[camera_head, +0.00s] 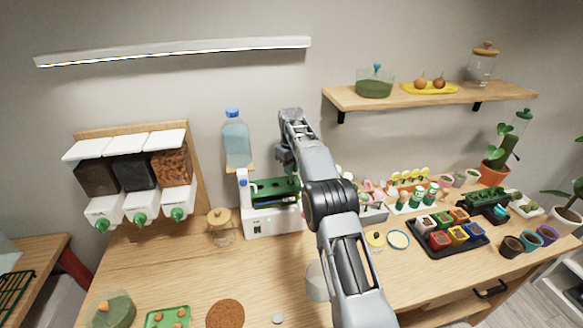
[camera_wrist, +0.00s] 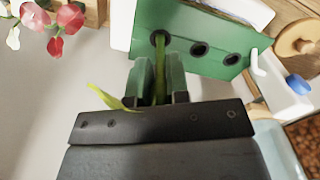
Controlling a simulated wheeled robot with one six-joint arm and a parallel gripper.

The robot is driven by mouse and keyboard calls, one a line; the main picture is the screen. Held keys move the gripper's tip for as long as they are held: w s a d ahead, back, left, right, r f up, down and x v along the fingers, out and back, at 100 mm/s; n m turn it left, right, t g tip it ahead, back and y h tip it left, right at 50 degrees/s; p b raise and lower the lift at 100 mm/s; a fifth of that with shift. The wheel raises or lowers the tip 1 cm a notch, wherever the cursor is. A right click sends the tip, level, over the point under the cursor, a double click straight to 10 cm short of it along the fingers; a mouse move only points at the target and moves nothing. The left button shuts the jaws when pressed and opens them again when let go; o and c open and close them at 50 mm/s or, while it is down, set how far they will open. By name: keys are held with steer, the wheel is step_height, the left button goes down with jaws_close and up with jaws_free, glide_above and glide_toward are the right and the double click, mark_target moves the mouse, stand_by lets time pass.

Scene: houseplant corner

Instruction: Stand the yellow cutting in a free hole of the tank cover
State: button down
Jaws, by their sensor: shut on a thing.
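The tank cover (camera_wrist: 215,32) is a green plate with several dark round holes in a row. My gripper (camera_wrist: 158,82) is shut on the yellow cutting (camera_wrist: 161,60), a thin yellow-green stem. A pale leaf (camera_wrist: 105,98) sticks out left of the fingers. The stem's far end lines up with the leftmost visible hole (camera_wrist: 160,37); I cannot tell whether it is inside or just above it. The other two visible holes (camera_wrist: 198,49) look empty. In the head view my gripper (camera_head: 287,160) is over the white tank unit (camera_head: 270,222), and the cutting cannot be made out.
A cork-lidded jar (camera_head: 221,226) stands left of the unit. Red and pink flowers (camera_wrist: 62,22) show at the wrist view's upper left.

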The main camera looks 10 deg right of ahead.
steer(key=shift+f, duration=0.4)
steer(key=c, duration=1)
jaws_free()
steer(key=shift+o, duration=0.3)
steer(key=o, duration=0.3)
step_height(320, 180, up, 3)
steer(key=p, duration=0.2)
steer(key=shift+f+p, duration=0.15)
steer(key=shift+p, duration=0.25)
steer(key=shift+r, duration=2.15)
